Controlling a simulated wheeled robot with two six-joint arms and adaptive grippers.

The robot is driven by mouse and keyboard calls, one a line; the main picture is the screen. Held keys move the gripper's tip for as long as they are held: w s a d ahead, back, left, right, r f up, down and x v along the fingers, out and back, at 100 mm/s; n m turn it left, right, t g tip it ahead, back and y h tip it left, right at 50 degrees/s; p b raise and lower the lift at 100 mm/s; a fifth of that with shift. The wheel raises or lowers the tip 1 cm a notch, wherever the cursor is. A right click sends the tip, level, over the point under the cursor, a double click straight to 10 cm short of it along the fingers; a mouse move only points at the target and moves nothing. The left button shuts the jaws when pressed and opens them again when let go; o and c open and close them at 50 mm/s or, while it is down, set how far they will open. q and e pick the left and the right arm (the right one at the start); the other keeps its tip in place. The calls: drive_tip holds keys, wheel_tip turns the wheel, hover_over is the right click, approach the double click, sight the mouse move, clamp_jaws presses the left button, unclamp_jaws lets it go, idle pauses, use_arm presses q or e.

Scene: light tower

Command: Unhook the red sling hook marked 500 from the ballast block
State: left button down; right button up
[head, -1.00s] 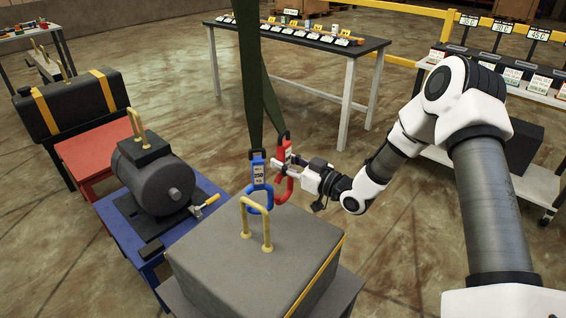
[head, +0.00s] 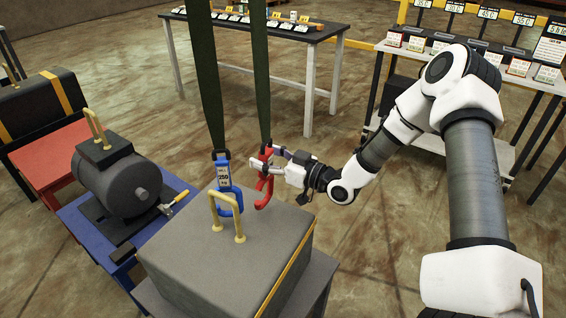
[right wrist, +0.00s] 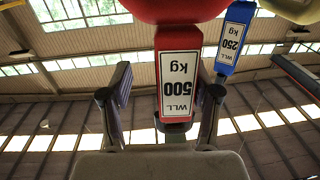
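The red sling hook (head: 264,184) hangs from a dark green sling, to the right of the yellow lifting handle (head: 239,222) and apart from it in the head view. The handle stands on the grey ballast block (head: 205,258). My right gripper (head: 268,160) is at the upper part of the red hook. In the right wrist view the red hook (right wrist: 179,45), labelled WLL 500 kg, lies between my open fingers (right wrist: 165,95). A gap shows at its left side, and the right finger is close to or touching it. My left gripper is out of view.
A blue hook (head: 223,172) marked 250 hangs at the handle; I cannot tell whether it is engaged. A grey cylinder weight (head: 118,187) sits on a blue stand at left. A long table (head: 270,30) and a sign rack (head: 480,60) stand behind.

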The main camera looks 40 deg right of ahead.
drive_tip(key=v, duration=0.7)
drive_tip(key=shift+s, duration=0.15)
